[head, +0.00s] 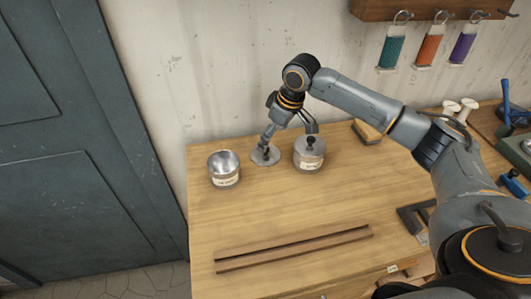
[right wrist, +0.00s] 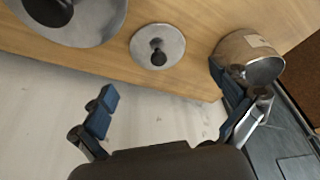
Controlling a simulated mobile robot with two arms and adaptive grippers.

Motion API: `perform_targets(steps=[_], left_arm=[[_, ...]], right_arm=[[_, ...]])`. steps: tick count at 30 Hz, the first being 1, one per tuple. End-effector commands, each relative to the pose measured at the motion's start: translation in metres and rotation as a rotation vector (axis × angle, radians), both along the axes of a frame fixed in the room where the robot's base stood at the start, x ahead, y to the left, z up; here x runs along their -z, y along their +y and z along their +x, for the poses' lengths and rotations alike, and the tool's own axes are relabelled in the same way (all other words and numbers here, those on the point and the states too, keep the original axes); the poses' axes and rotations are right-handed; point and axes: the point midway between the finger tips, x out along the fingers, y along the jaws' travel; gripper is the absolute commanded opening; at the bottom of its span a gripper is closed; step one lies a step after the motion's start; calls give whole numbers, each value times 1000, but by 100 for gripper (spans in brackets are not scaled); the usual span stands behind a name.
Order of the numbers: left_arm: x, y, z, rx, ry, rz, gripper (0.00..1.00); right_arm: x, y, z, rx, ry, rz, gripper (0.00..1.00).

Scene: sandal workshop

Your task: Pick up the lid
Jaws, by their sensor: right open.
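A loose round grey metal lid (head: 257,160) with a dark knob lies on the wooden table between two tins. It also shows in the right wrist view (right wrist: 145,41), flat on the table. My right gripper (head: 290,137) is open and empty, with its fingers spread above the table near the lid and the lidded tin. In the right wrist view the fingers of this gripper (right wrist: 167,103) are apart, and the lid lies beyond them. An open tin (head: 225,180) stands left of the lid. My left gripper is not in view.
A tin with its lid on (head: 309,162) stands right of the loose lid, close to one finger. A long slotted wooden piece (head: 293,248) lies along the front. A wooden block (head: 367,132) lies at the back right. The table's middle is clear.

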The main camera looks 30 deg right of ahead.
Motion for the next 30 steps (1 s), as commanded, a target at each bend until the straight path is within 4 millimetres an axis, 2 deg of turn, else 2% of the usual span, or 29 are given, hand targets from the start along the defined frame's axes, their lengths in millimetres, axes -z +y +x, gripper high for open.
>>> perform_targets(steps=[8, 16, 24, 25, 26, 30], left_arm=[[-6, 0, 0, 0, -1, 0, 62], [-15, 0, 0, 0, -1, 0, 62], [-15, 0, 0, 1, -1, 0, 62], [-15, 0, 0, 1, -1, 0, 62], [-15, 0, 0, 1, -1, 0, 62], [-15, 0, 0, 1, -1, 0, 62]], right_arm=[[21, 3, 6, 0, 3, 1, 100], [57, 7, 16, 1, 2, 0, 100], [62, 7, 18, -1, -1, -1, 100], [62, 7, 18, -1, -1, -1, 98], [62, 7, 18, -1, -1, -1, 92], [62, 7, 18, -1, -1, -1, 63]])
